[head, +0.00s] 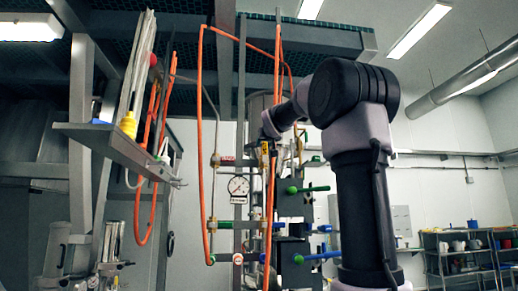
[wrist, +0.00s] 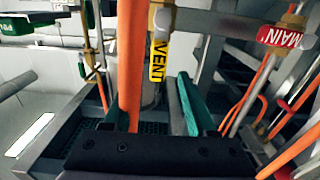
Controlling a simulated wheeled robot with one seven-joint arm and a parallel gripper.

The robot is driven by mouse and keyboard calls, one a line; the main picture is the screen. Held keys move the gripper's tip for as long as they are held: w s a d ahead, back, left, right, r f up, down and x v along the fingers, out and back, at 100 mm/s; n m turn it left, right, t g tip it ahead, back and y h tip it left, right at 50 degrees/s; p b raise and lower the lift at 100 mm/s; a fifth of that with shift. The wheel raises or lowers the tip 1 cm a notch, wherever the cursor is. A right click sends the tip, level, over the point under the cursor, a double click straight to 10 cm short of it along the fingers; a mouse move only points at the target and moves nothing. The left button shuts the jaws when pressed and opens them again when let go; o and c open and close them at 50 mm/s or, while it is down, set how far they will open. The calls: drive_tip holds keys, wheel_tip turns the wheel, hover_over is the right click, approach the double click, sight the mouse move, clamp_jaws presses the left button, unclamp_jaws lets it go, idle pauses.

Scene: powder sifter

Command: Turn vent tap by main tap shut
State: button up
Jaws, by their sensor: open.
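The vent tap shows in the wrist view as a brass fitting (wrist: 162,16) with a yellow VENT tag (wrist: 158,46) hanging below it. Its handle position is not clear. The main tap's brass fitting (wrist: 292,20) with a red MAIN tag (wrist: 279,37) is at the upper right. My gripper (wrist: 150,98) is open, with its two teal fingers apart below the VENT tag. An orange hose (wrist: 131,60) runs close by the left finger; I cannot tell whether they touch. In the head view, a small yellow tag (head: 264,153) shows by the wrist, where my fingers are mostly hidden.
Orange hoses (head: 201,130) hang around the pipework. Green (head: 310,189) and blue (head: 320,256) handles stick out nearby. A shelf with a yellow bottle (head: 128,125) is at left.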

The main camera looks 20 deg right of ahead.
sight(264, 148)
drive_tip(key=x, duration=0.7)
drive_tip(key=shift+d+f, duration=0.1)
clamp_jaws()
idle(1.2)
